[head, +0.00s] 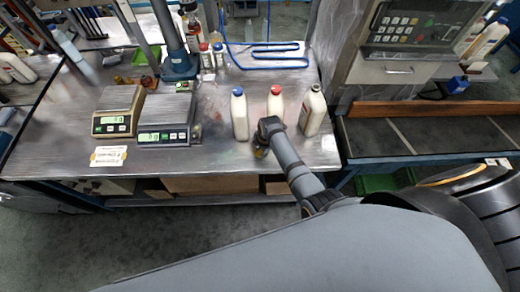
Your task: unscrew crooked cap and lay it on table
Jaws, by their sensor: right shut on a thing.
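My right gripper (261,150) is at the front part of the metal table (215,160), between and in front of the blue-capped and red-capped bottles. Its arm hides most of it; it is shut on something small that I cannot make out. A white bottle with a blue cap (238,92) stands just left of it. A white bottle with a red cap (275,90) stands behind my wrist, its lower part hidden. A third white bottle (313,112) stands to the right, its cap unclear. I cannot tell which cap is crooked. My left gripper is not in view.
Two scales (165,120) (117,108) and a paper label (108,156) are on the table's left half. Blue tubing (265,55) and small bottles (204,56) are at the back. A conveyor (425,135) lies to the right. The table between scales and bottles is clear.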

